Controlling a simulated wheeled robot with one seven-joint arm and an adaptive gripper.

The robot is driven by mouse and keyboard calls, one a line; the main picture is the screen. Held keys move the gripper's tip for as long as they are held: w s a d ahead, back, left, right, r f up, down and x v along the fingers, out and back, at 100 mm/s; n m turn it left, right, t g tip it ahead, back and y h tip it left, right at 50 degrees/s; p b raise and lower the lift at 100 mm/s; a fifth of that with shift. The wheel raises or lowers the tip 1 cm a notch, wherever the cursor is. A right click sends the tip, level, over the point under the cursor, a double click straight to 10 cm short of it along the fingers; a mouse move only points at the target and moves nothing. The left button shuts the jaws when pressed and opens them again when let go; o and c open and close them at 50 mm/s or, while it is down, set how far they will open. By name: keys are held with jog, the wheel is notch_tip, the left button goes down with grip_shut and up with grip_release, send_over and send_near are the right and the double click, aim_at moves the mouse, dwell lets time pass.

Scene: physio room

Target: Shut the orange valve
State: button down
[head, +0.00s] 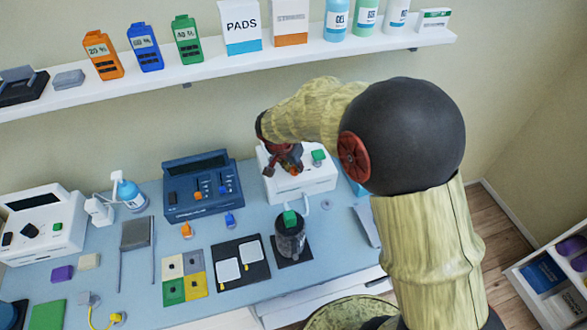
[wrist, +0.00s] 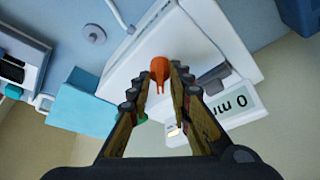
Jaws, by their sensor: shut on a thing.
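The orange valve (wrist: 159,70) is on the white machine (wrist: 200,55) with the small display. My gripper (wrist: 158,84) has its fingertips on either side of the valve, shut on it. In the wrist view the valve's narrow end points down between the fingers. In the head view my gripper (head: 288,160) reaches down onto the white machine (head: 313,184) from above, and only a bit of orange (head: 295,171) shows beneath it. How far the valve is turned cannot be told.
A green knob (head: 318,155) sits on the machine just right of my gripper. A blue device (head: 196,186) stands to the left, and a dark mug-like vessel (head: 290,240) in front. A shelf (head: 215,64) of bottles and boxes runs above the bench.

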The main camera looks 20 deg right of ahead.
jog(key=n, duration=0.2)
jog(key=n+y+p, duration=0.1)
jog(key=shift+s+d+r+n+t, duration=0.1)
jog(key=shift+r+n+t, duration=0.05)
jog(key=shift+n+t, duration=0.25)
jog(key=shift+n+y+p, duration=0.5)
jog(key=shift+n+p, duration=0.4)
jog(key=shift+p, duration=0.25)
jog(key=shift+n+p, duration=0.6)
jog(key=shift+p, duration=0.45)
jog(key=p, duration=0.5)
jog(key=n+y+p, duration=0.1)
jog(key=p, duration=0.4)
jog(key=shift+w+r+n, duration=0.3)
jog(key=p, duration=0.5)
jog(key=shift+f+n+t, duration=0.1)
jog(key=shift+n+t, duration=0.2)
jog(key=shift+f+p, duration=0.25)
jog(key=shift+p, duration=1.1)
jog(key=c, duration=2.1)
grip_release()
jog(key=shift+s, duration=0.1)
jog(key=shift+o, duration=0.7)
jog(key=shift+s, duration=0.1)
